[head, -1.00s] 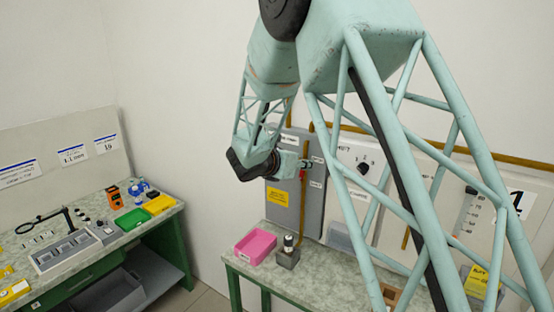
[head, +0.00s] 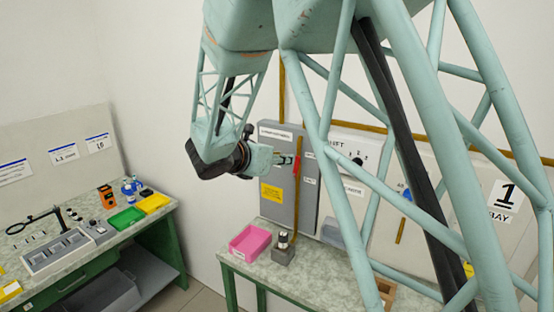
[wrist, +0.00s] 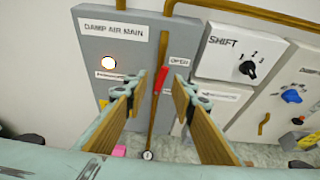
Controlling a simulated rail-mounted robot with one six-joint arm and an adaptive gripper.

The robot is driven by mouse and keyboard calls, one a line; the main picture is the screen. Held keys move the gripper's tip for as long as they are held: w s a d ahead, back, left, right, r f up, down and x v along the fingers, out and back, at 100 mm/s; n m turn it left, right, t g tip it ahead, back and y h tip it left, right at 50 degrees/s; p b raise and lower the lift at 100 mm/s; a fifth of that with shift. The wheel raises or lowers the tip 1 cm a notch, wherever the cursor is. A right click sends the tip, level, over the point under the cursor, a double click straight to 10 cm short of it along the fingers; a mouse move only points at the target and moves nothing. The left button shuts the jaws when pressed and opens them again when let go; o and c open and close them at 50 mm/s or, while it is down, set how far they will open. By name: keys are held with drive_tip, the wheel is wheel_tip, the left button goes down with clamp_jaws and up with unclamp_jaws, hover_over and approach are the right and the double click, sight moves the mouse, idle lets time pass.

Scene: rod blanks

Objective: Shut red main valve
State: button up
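The red valve handle (wrist: 161,79) is on the grey "DAMP AIR MAIN" panel (wrist: 118,45), over a vertical brown pipe (wrist: 163,50). It stands nearly upright, leaning slightly, just left of the "OPEN" label (wrist: 179,61). My gripper (wrist: 160,86) is open, with one finger on each side of the handle in the wrist view. I cannot tell whether a finger touches it. In the head view my gripper (head: 288,159) is at the panel, beside the red handle (head: 297,166).
A lit round lamp (wrist: 108,62) is left of the handle. A "SHIFT" dial (wrist: 247,69) and blue knob (wrist: 291,96) are to the right. Below, a pink tray (head: 250,242) and a small grey block (head: 283,255) stand on the bench (head: 305,270).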

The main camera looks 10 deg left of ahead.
drive_tip(key=shift+v, duration=1.4)
drive_tip(key=shift+c, duration=0.3)
